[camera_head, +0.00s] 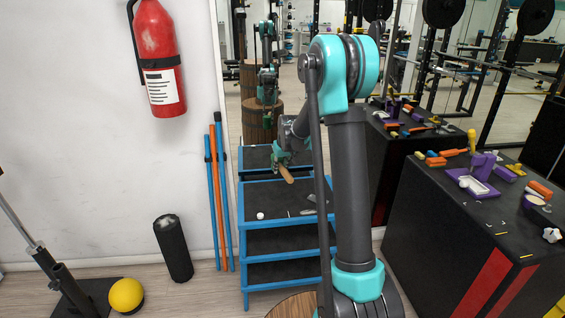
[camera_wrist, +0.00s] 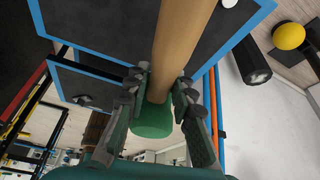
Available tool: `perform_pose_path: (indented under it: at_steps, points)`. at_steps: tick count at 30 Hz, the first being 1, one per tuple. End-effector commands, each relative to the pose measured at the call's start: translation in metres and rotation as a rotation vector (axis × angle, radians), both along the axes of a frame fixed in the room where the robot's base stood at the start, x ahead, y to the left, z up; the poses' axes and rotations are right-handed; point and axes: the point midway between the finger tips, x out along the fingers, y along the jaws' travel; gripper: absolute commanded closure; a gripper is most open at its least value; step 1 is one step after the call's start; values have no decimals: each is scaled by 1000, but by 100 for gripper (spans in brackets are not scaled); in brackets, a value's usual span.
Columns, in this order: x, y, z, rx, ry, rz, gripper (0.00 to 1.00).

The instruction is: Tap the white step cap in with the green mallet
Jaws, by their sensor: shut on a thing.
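The green mallet has a tan wooden handle (camera_wrist: 182,38) and a green head (camera_wrist: 153,121). My gripper (camera_wrist: 160,88) is shut on the mallet, with a finger on each side where the handle meets the head. In the head view my gripper (camera_head: 283,157) is above the blue-framed black steps (camera_head: 283,194), and the handle end sticks out down and to the right. The white step cap (camera_head: 260,216) is on a black tread, below and left of my gripper and apart from the mallet. How deep the cap sits cannot be told.
Small grey pieces (camera_head: 311,199) lie on the same tread. Blue and orange poles (camera_head: 217,190) and a black roller (camera_head: 173,248) stand left of the steps. A black box (camera_head: 440,220) with several tools on top stands at the right. A mirror covers the back wall.

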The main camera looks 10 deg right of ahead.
Motion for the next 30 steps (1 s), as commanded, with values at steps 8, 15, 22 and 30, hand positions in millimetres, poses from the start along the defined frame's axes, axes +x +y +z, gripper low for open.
perform_pose_path:
  at_steps: [8, 15, 22, 30]
  points:
    - [-32, 25, -39, 4, -2, 454, 100]
    - [-60, 47, -62, 4, -1, 834, 100]
    - [-75, 57, -71, 3, -2, 1026, 100]
    - [-77, 58, -72, 2, -3, 1051, 100]
